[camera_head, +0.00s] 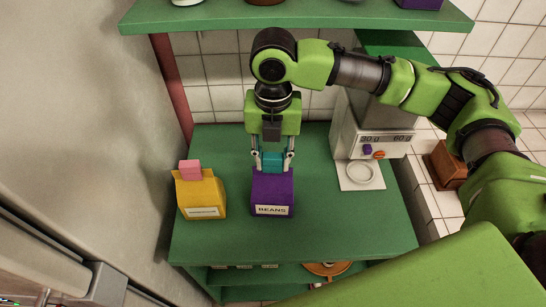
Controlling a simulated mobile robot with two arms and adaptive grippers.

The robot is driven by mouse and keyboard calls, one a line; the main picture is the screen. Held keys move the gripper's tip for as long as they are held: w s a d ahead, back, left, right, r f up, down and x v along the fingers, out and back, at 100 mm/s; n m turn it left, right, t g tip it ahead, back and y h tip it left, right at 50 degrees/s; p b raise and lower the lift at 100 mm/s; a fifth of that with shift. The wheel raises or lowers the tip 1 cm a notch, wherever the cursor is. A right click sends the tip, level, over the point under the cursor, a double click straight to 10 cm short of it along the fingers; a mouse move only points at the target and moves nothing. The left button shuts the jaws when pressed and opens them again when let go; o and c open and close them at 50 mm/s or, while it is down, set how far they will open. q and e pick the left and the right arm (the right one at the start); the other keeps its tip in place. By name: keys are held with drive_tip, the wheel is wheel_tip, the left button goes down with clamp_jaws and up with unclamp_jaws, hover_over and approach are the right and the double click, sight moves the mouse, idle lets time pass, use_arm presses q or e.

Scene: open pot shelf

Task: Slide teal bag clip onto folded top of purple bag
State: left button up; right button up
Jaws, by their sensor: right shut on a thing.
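The purple bag (272,191), labelled BEANS, stands upright on the green shelf. The teal bag clip (272,161) is at the bag's top, between the fingers of my right gripper (272,157). My right gripper points down and is shut on the clip. The clip meets or overlaps the bag's upper edge in the picture, but I cannot tell how far it sits over the fold. My left gripper is not in view.
A yellow bag (201,197) with a pink clip (190,170) stands to the left. A grinder or scale-like machine (372,145) stands to the right. An upper green shelf (300,14) spans the back above. The green surface (340,225) in front is clear.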

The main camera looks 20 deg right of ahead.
drive_tip(key=shift+s+f, duration=0.4)
drive_tip(key=shift+f, duration=0.3)
drive_tip(key=shift+o, duration=0.2)
drive_tip(key=shift+s+f, duration=0.1)
drive_tip(key=shift+f, duration=0.1)
drive_tip(key=o, duration=0.9)
drive_tip(key=shift+w+a+f, duration=0.1)
drive_tip(key=shift+w+f, duration=0.05)
drive_tip(key=shift+w, duration=0.3)
drive_tip(key=shift+s+r, duration=0.15)
drive_tip(key=shift+r, duration=0.05)
drive_tip(key=shift+r, duration=0.15)
wheel_tip(320, 180, up, 7)
drive_tip(key=shift+r, duration=0.2)
